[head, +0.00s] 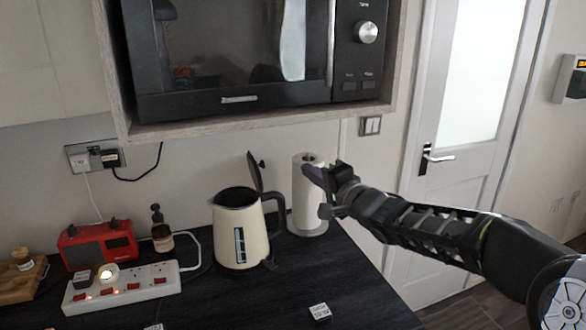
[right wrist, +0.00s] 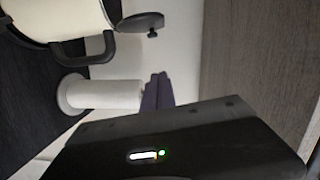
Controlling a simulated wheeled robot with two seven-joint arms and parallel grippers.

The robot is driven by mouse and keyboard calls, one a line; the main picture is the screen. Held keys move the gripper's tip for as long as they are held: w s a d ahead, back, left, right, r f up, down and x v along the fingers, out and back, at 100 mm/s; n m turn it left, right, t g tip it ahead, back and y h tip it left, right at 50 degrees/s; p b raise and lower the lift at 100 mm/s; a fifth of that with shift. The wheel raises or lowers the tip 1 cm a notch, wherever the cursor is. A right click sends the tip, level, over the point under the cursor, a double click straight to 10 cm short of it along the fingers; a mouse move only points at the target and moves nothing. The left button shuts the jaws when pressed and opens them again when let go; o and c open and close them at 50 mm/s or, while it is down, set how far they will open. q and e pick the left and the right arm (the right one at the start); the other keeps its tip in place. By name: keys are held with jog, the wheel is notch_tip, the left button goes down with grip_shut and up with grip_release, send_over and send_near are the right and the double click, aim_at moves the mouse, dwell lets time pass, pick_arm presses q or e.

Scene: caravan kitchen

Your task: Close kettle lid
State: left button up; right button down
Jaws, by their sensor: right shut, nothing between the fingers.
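The cream kettle (head: 240,236) stands upright on the dark worktop, its black handle on the right side. Its dark lid (head: 256,172) is open and stands up from the rim, and the kettle mouth shows. My right gripper (head: 308,172) is shut and empty, to the right of the lid at about its height, apart from it, in front of the paper roll. In the right wrist view the kettle (right wrist: 50,14) and its lid (right wrist: 140,27) show sideways at the upper left, with my gripper's purple fingertips (right wrist: 156,90) below them. My left gripper is out of view.
A white paper roll (head: 308,211) stands right of the kettle. A microwave (head: 240,55) in a wooden shelf hangs above. A power strip (head: 120,288), red radio (head: 98,244) and soap bottle (head: 162,232) are to the left. A small white-topped block (head: 320,312) lies in front.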

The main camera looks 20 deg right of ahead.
jog(key=w+a+f+p, duration=0.1)
jog(key=w+a, duration=0.5)
jog(key=w, duration=0.3)
jog(key=shift+a+f, duration=0.15)
jog(key=shift+a, duration=0.1)
jog(key=shift+a, duration=0.1)
